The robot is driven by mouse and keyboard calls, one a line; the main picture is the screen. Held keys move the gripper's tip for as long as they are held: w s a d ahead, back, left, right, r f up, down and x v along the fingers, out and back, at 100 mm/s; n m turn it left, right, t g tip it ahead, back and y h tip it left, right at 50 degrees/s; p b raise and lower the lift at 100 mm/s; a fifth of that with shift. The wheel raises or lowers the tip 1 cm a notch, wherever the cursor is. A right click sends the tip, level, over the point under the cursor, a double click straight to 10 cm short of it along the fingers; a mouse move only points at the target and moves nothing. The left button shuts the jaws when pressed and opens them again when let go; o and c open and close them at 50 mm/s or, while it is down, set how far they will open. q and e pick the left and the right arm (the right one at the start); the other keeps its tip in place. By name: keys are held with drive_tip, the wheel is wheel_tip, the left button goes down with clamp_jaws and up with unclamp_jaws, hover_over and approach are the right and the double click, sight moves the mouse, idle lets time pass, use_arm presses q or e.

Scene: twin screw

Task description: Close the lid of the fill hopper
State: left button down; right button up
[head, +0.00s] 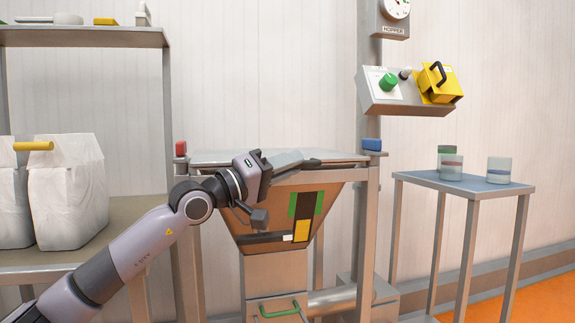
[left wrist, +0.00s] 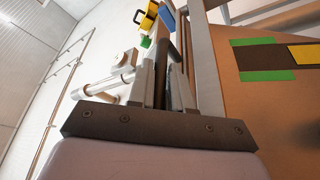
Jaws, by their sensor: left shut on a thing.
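The fill hopper (head: 266,222) is a tan funnel-shaped bin in a grey metal frame. Its grey lid (head: 222,157) lies about level across the top; I cannot tell whether it is fully seated. My left gripper (head: 298,161) is at the front edge of the lid, reaching to the right. In the left wrist view, my left gripper (left wrist: 172,80) is shut on a dark bar (left wrist: 161,57), which looks like the lid's handle. The gripper hides part of the lid's front edge. My right gripper is in neither view.
A red block (head: 181,148) and a blue block (head: 372,145) sit at the hopper's top corners. A control box (head: 400,101) hangs at upper right. A side table (head: 465,190) with cups stands right. A shelf with white sacks (head: 68,195) stands left.

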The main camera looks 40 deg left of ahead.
use_arm(q)
drive_tip(key=shift+w+f, duration=0.1)
drive_tip(key=shift+f, duration=0.35)
drive_tip(key=c, duration=1.1)
unclamp_jaws()
drive_tip(key=shift+a, duration=0.1)
drive_tip(key=shift+r, duration=0.1)
drive_tip(key=b+v, duration=0.3)
drive_tip(key=v, duration=0.4)
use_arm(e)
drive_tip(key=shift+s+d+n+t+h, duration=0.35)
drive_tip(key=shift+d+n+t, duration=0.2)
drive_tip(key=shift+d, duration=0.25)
